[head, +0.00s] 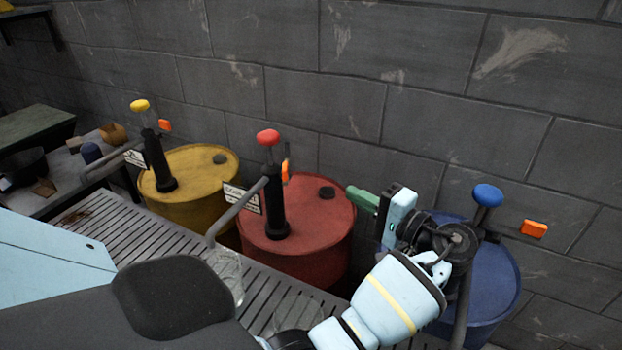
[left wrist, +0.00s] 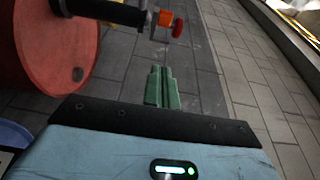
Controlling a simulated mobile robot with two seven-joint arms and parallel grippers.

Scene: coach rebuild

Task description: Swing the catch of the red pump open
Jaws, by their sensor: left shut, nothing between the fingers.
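The red pump (head: 276,205) stands upright on a red drum (head: 310,245), with a black column and a red knob (head: 268,137) on top. Its orange catch (head: 285,172) shows just right of the column's upper part, beside a thin dark rod. In the left wrist view the red drum (left wrist: 40,50) is at upper left, with the orange catch (left wrist: 165,18) and red knob at the top. My left gripper (head: 362,200) has green fingers, right of the red pump and apart from it. The fingers (left wrist: 158,86) are shut and empty. My right gripper is out of view.
A yellow drum (head: 205,200) with a yellow-knobbed pump stands left. A blue drum (head: 492,285) with a blue-knobbed pump stands right, partly behind my left arm. A slatted bench (head: 130,235) with glass jars runs in front, and a block wall (head: 330,90) stands behind.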

